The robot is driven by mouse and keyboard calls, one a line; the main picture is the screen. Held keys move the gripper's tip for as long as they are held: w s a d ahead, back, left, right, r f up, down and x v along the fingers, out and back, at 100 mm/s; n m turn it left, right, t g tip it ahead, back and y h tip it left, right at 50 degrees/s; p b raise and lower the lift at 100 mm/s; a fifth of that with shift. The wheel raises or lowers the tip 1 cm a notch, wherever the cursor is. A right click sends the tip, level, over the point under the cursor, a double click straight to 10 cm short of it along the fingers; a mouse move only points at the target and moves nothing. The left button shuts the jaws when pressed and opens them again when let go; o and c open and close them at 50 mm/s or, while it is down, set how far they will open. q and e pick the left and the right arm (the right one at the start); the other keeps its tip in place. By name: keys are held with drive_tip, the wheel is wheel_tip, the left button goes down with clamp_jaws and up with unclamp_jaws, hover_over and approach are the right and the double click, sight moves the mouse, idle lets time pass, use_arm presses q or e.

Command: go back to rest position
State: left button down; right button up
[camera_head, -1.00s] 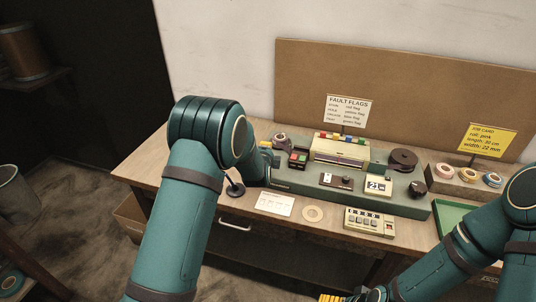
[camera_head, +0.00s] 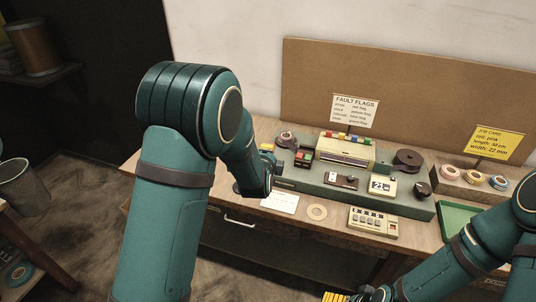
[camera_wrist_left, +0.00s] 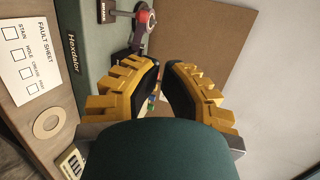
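My left arm is raised at the left of the head view, and its wrist bends down at the left end of the green machine (camera_head: 318,187). My left gripper (camera_wrist_left: 162,68) shows in the left wrist view with yellow fingers and dark pads. A gap shows between the pads, with nothing held. In the head view this gripper is mostly hidden behind its wrist. My right arm comes in at the lower right. Its yellow gripper (camera_head: 335,297) is cut by the bottom edge, so its opening is hidden.
The wooden bench (camera_head: 290,228) carries a fault sheet (camera_head: 280,202), a tan ring (camera_head: 317,212), a keypad box (camera_head: 373,222), tape rolls (camera_head: 473,178) and a green tray (camera_head: 455,218). A brown board (camera_head: 400,85) stands behind. A bin (camera_head: 22,185) stands at far left.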

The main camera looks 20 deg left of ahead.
use_arm(q)
drive_tip(key=s+d+f+n+g+h, duration=0.2)
drive_tip(key=s+f+n+g, duration=0.3)
drive_tip(key=s+f, duration=0.5)
drive_tip(key=s+d+f+n+g+h, duration=0.2)
drive_tip(key=s+d+f+n+g, duration=0.1)
drive_tip(key=s+f+n, duration=0.6)
drive_tip(key=s+d+f+n+g+h, duration=0.1)
drive_tip(key=s+d+f+n+g, duration=0.1)
drive_tip(key=s, duration=0.3)
drive_tip(key=s+d+f+n+g+h, duration=0.1)
drive_tip(key=s+d+f+n+g, duration=0.1)
drive_tip(key=s, duration=0.4)
drive_tip(key=shift+d+n, duration=0.15)
drive_tip(key=shift+n, duration=0.35)
